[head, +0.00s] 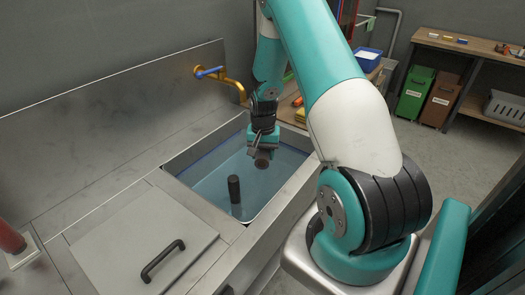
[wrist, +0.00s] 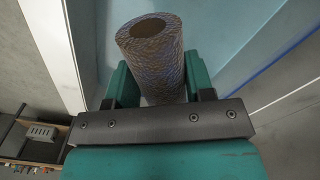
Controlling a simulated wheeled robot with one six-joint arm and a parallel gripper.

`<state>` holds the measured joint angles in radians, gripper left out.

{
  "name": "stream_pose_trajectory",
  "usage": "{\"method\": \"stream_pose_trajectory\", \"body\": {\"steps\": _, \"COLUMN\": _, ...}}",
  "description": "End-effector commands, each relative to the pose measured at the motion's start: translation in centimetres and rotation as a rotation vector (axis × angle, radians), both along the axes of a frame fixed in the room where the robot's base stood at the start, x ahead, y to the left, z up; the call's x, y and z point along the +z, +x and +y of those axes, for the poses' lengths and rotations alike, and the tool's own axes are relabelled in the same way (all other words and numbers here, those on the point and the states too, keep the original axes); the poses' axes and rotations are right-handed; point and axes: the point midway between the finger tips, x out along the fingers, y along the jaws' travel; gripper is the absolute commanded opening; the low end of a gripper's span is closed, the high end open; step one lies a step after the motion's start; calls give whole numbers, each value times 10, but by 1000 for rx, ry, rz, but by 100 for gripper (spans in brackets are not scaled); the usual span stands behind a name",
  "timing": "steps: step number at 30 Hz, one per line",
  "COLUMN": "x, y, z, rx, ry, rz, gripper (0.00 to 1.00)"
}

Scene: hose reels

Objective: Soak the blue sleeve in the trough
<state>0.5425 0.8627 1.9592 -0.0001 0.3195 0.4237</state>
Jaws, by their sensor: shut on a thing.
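My gripper (head: 257,147) is over the trough (head: 232,232), pointing down. It is shut on a hollow cylindrical sleeve (wrist: 155,55), which sits between the two green fingers in the wrist view. The sleeve looks brownish with a bluish, rough woven surface and an open round end. In the head view the sleeve (head: 262,160) is a small dark brown shape under the fingers, above or at the water (head: 205,180). I cannot tell whether it touches the water. The trough holds blue, clear water.
A dark upright post (head: 234,189) stands in the trough, left of and nearer than my gripper. A brass tap (head: 235,85) with a blue handle is on the back wall. A lid with a black handle (head: 162,262) covers the counter's near part. Green (head: 413,93) and brown bins (head: 441,99) stand at right.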

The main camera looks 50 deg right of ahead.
Motion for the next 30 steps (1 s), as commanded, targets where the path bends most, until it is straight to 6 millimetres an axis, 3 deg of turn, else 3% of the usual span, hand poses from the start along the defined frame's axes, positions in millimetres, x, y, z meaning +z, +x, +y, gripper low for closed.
{"method": "stream_pose_trajectory", "body": {"steps": 3, "x": -21, "y": 0, "z": -1, "rx": -1, "ry": 0, "rz": 0, "gripper": 24}}
{"method": "stream_pose_trajectory", "body": {"steps": 30, "x": -134, "y": 0, "z": -1, "rx": -1, "ry": 0, "rz": 0, "gripper": 24}}
